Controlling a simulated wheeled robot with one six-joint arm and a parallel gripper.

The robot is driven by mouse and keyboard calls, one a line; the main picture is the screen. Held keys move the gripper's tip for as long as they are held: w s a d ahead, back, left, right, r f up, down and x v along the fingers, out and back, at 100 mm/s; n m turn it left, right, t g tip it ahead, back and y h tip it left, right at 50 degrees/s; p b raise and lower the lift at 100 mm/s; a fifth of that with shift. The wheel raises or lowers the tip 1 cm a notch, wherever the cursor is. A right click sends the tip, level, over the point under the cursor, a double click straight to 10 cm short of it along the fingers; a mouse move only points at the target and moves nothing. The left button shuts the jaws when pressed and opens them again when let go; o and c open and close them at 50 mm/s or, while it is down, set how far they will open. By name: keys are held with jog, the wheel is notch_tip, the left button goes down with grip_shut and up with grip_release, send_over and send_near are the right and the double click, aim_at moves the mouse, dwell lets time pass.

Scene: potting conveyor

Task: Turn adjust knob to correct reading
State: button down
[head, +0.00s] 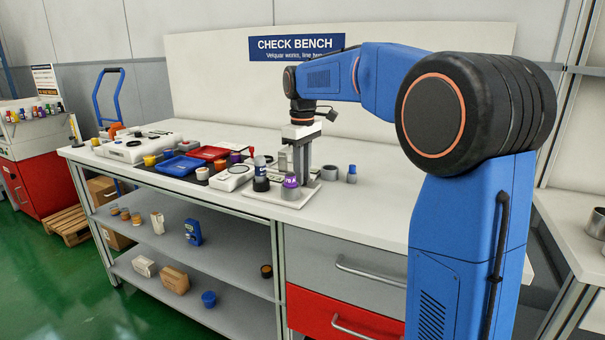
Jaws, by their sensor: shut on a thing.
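My gripper (298,170) points down over a white-based stand (262,196) on the bench, to the right of its middle. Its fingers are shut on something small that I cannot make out. A purple round piece (291,182) with white marks stands on the base, just in front of the fingers; at this size I cannot tell whether they touch it. I cannot tell which part is the adjust knob, and no reading is legible. A white device with a round dial (233,174) lies left of the stand.
A dark bottle with a pale top (260,172) stands left of my gripper. A grey ring (329,173) and a blue-topped piece (352,174) stand right. Blue (181,165) and red (208,153) trays lie further left. The bench's right part is clear.

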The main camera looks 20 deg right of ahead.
jog(key=c, duration=1.6)
grip_release()
jog(key=shift+r, duration=0.1)
notch_tip(320, 180, up, 17)
jog(key=shift+r, duration=0.1)
